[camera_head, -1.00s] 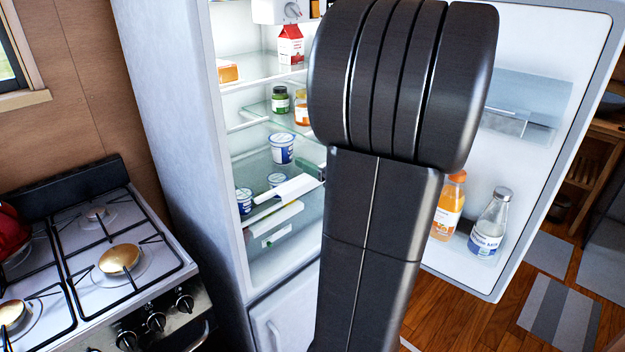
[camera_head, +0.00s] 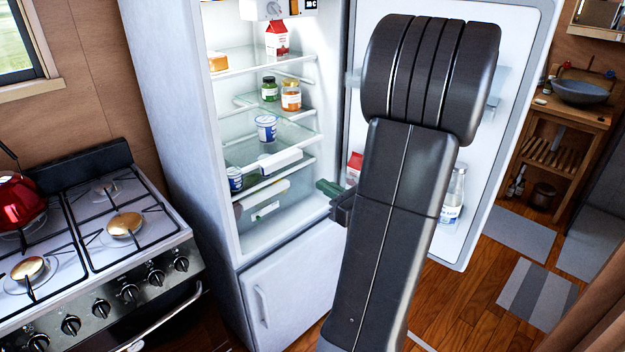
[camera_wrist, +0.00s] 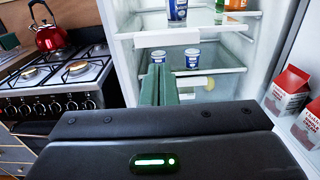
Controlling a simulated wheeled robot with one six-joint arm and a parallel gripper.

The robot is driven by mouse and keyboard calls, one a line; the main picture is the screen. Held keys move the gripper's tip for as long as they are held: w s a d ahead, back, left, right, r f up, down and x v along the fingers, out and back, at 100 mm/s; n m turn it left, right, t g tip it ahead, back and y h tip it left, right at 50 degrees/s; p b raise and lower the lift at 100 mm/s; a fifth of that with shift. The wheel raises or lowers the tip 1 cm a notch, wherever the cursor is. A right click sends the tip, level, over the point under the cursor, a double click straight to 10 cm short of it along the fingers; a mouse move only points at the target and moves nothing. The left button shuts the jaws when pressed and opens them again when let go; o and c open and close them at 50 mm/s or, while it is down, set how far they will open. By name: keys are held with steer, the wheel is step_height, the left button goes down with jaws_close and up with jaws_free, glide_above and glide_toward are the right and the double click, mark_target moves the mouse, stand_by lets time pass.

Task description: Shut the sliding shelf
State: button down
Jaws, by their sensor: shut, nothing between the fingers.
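The open fridge holds several glass shelves. In the head view one shelf has a white front handle (camera_head: 282,160), which also shows in the wrist view (camera_wrist: 180,38). A lower white front piece (camera_head: 263,197) sits beneath it. I cannot tell clearly which shelf is slid out or how far. My gripper (camera_head: 325,188) has green fingers, pressed together and empty. In the head view it is at the fridge opening, right of the lower shelves. In the wrist view the fingers (camera_wrist: 160,85) point into the fridge, below the white handle and overlapping the lower shelf with two yogurt cups (camera_wrist: 193,58).
The fridge door (camera_head: 500,60) stands open on the right, with cartons (camera_wrist: 290,88) and a bottle (camera_head: 453,195) in it. A stove (camera_head: 110,230) with a red kettle (camera_head: 18,200) stands left. Jars (camera_head: 291,97) and a yogurt cup (camera_head: 266,128) stand on the shelves.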

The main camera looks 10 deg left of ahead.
mark_target(251, 143)
steer(key=p+x, duration=0.2)
steer(key=x, duration=1.1)
steer(key=shift+w+a, duration=0.25)
steer(key=b+x, duration=0.3)
steer(key=x, duration=1.3)
steer(key=shift+w+a, duration=0.15)
steer(key=shift+a, duration=0.05)
steer(key=shift+w+a+r, duration=0.1)
steer(key=shift+r, duration=0.15)
steer(key=shift+r, duration=0.1)
